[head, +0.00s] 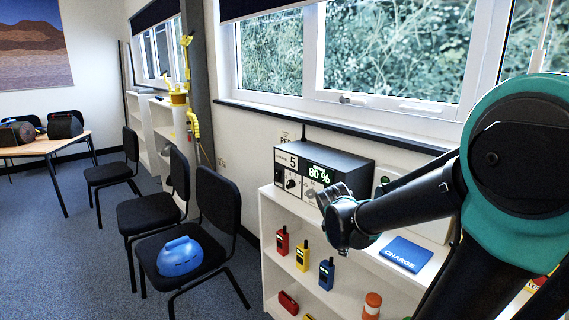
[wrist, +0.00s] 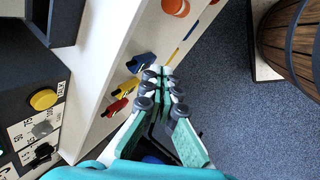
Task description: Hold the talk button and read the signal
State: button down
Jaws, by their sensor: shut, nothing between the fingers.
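The radio (head: 352,160) is a dark box with a light front panel on top of the white shelf unit. It shows a 5 and a lit reading of 80 %. In the wrist view, its panel (wrist: 22,130) lies at the left edge with a round yellow button (wrist: 43,99); the lettering beside it is hard to read. My gripper (wrist: 162,75) is shut and empty, pointing past the shelf front, apart from the button. In the head view, my wrist and gripper (head: 335,205) hang in front of the radio's right end, and I cannot make out the button there.
Red (head: 282,241), yellow (head: 303,255) and blue (head: 326,273) handsets stand on the shelf below. A blue charge mat (head: 403,253) lies on top, right of my gripper. A chair (head: 205,235) holds a blue object. A wooden barrel (wrist: 292,45) stands across the open carpet.

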jog(key=s+f+m+y, duration=0.3)
jog(key=s+f+m, duration=0.4)
jog(key=s+m, duration=0.5)
jog(key=shift+d, duration=0.2)
